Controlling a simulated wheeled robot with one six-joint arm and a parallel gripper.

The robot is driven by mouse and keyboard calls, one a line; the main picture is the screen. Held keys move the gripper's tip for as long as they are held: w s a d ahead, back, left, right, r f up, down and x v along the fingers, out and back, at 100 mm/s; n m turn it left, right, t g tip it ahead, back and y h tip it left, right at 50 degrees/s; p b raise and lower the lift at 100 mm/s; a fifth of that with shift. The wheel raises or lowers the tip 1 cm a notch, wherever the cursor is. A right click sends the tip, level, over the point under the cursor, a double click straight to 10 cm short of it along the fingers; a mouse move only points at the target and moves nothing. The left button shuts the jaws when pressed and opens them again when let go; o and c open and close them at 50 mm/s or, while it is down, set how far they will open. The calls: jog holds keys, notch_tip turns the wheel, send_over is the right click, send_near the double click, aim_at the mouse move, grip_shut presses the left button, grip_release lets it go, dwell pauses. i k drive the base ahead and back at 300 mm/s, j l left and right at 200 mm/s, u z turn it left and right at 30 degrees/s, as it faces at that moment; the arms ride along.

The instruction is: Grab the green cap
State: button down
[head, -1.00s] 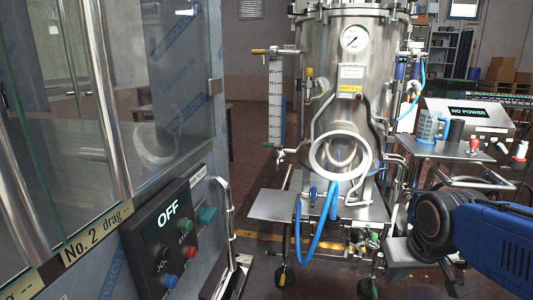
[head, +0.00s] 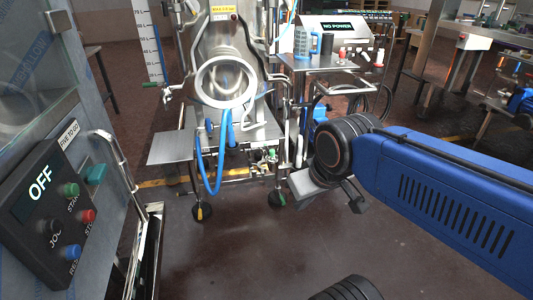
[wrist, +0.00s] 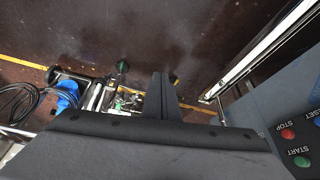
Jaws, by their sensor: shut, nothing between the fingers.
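I cannot make out a green cap with certainty in either view. Small green parts show low on the steel vessel's stand, one at a caster (head: 277,198), also in the wrist view (wrist: 122,66).
The steel vessel (head: 222,85) stands on a wheeled frame with a side shelf (head: 174,148) and blue hoses. A cart (head: 325,66) carries a blue measuring cup (head: 303,42) and small bottles. The control panel (head: 45,205) is close at left. The central floor is clear.

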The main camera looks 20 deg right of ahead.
aim_at(271, 158)
jog(key=i+l, duration=0.25)
jog(key=i, duration=0.15)
jog(key=i+l+u, duration=0.1)
jog(key=i+l, duration=0.15)
jog(key=i, duration=0.15)
